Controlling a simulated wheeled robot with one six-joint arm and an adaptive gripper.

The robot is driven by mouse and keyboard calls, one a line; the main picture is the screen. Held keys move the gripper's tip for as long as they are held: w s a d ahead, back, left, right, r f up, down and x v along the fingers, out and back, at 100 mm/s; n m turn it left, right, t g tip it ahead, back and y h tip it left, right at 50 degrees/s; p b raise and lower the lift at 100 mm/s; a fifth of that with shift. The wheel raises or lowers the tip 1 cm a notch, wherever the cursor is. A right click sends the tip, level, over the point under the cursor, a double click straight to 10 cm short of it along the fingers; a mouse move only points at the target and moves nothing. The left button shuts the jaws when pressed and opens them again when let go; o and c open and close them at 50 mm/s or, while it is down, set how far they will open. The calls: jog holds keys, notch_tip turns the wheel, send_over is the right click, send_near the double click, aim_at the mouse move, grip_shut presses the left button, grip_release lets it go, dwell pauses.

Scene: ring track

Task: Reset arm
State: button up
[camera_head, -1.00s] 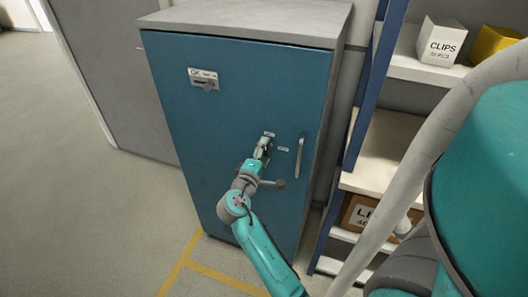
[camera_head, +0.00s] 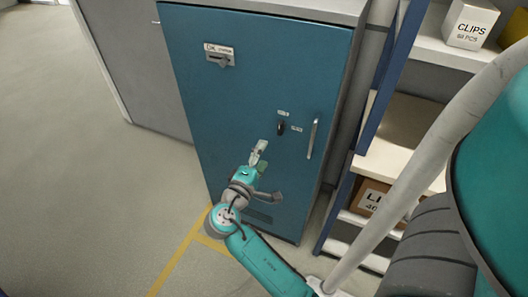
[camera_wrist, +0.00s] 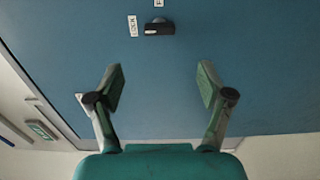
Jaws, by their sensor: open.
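My gripper (camera_head: 259,154) is open and empty in front of the lower middle of a blue cabinet door (camera_head: 235,110). In the wrist view its two fingers (camera_wrist: 161,88) stand wide apart with nothing between them. A small dark knob (camera_head: 280,129) with white labels sits on the door, above and to the right of my gripper. The knob also shows in the wrist view (camera_wrist: 159,27), beyond the fingertips, beside a label reading LOCK. My gripper is apart from the knob. The cabinet door looks shut.
A vertical handle (camera_head: 312,139) is on the door's right side. A label holder (camera_head: 219,57) is at its upper left. Shelves (camera_head: 385,165) with a CLIPS box (camera_head: 469,24) and a cardboard box (camera_head: 371,197) stand right. Open floor (camera_head: 70,150) lies left.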

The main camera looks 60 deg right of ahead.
dwell(0.6)
jog(key=s+a+f+n+t+y, duration=0.3)
jog(key=a+f+t+y, duration=0.2)
jog(key=a+f, duration=0.3)
jog(key=s+a+f+n+t+y, duration=0.2)
jog(key=s+a+f+t+y, duration=0.3)
jog(key=a+f, duration=0.3)
jog(key=s+a+r+m+t+y, duration=0.1)
jog(key=s+a+r+t+y, duration=0.1)
jog(key=s+a+y, duration=0.55)
jog(key=s+a+r+m+t, duration=0.1)
jog(key=s+a+r+m, duration=0.4)
jog(key=s+r, duration=0.2)
jog(key=shift+s+r+t, duration=0.3)
jog(key=shift+s+r, duration=0.1)
jog(key=shift+r, duration=0.45)
